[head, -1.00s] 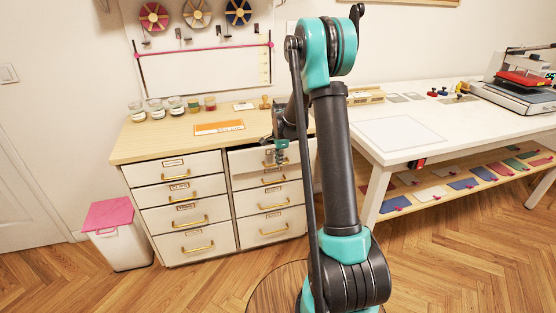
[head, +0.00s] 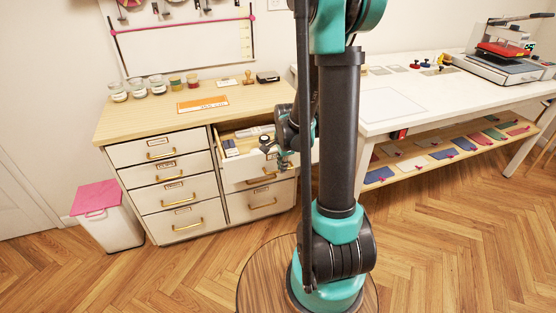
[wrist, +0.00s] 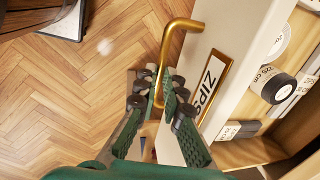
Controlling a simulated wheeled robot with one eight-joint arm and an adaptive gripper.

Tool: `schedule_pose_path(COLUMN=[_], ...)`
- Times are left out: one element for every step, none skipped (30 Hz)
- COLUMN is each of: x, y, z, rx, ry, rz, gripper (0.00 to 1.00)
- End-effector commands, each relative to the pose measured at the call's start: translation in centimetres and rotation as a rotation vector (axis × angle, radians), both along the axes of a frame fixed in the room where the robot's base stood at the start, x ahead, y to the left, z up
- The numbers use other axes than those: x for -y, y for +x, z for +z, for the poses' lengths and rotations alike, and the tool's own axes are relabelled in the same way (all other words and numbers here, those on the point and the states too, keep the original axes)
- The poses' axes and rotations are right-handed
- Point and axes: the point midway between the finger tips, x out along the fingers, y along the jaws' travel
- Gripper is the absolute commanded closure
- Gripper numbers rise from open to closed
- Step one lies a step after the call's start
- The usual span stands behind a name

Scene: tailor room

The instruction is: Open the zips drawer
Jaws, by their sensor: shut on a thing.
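The zips drawer (head: 236,176), the top one in the right column, stands pulled out, with its inside in view. In the wrist view its white front (wrist: 236,50) carries a label reading ZIPS (wrist: 212,85) and a brass bar handle (wrist: 181,26). My gripper (wrist: 158,90) is shut on this handle, its dark pads on either side of the bar. In the head view my gripper (head: 284,161) is at the drawer's front, partly hidden by my arm.
Inside the drawer are labelled boxes and a black-and-white roll (wrist: 279,88). The wooden cabinet top (head: 150,118) holds jars and an orange card (head: 203,105). A white bin with a pink lid (head: 98,198) stands left. A white table (head: 430,105) is right. Floor ahead is clear.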

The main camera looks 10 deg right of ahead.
Motion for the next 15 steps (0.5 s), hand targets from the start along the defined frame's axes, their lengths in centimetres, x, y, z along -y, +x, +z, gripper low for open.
schedule_pose_path(x=[0.08,0.09,0.11,0.13,0.13,0.14,0.16,0.15,0.15,0.15,0.16,0.16,0.16,0.16,0.16], y=[-0.36,-0.51,-0.67,-0.76,-0.84,-0.9,-0.92,-0.95,-0.96,-0.95,-0.94,-0.94,-0.94,-0.94,-0.94], z=[0.01,0.02,0.01,0.01,0.01,0.0,0.0,0.01,0.0,0.01,0.01,0.01,0.01,0.01,0.01], rx=[0.0,0.0,0.0,0.0,0.0,0.0,0.0,0.0,0.0,0.0,0.0,0.0,0.0,0.0,0.0], ry=[-0.001,-0.001,-0.001,-0.001,-0.001,-0.001,-0.001,-0.001,-0.001,-0.001,-0.001,-0.001,-0.001,-0.001,-0.001], rz=[0.0,0.0,0.0,0.0,0.0,0.0,0.0,0.001,0.001,0.001,0.001,0.001,0.001,0.001,0.001], gripper=[1.0,1.0,1.0,1.0,1.0,1.0,1.0,1.0,1.0,1.0,1.0,1.0,1.0,1.0,1.0])
